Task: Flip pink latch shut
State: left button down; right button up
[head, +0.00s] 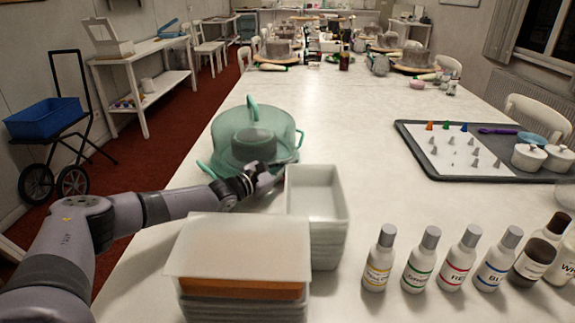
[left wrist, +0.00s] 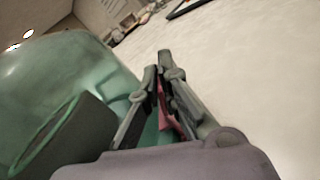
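A translucent green cake carrier (head: 238,139) with a grey cake-like round inside stands at the left edge of the table. A green handle rises from its top. My left gripper (head: 262,178) is low at the carrier's near right side. In the left wrist view my left gripper (left wrist: 157,72) has its fingertips close together, with the green carrier wall (left wrist: 70,65) to their left. Part of the pink latch (left wrist: 166,113) shows in the narrow gap between the fingers. I cannot tell whether they touch it; the rest is hidden. My right gripper is out of view.
A stack of white bins (head: 318,190) stands close right of my left gripper; a lidded container (head: 243,245) is nearer. Several bottles (head: 422,262) line the near right. A dark tray (head: 425,165) with piping tips lies at right. The table's middle is clear.

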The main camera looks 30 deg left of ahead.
pick_arm(q)
jog(key=c, duration=1.8)
grip_release()
jog(key=shift+d, duration=0.1)
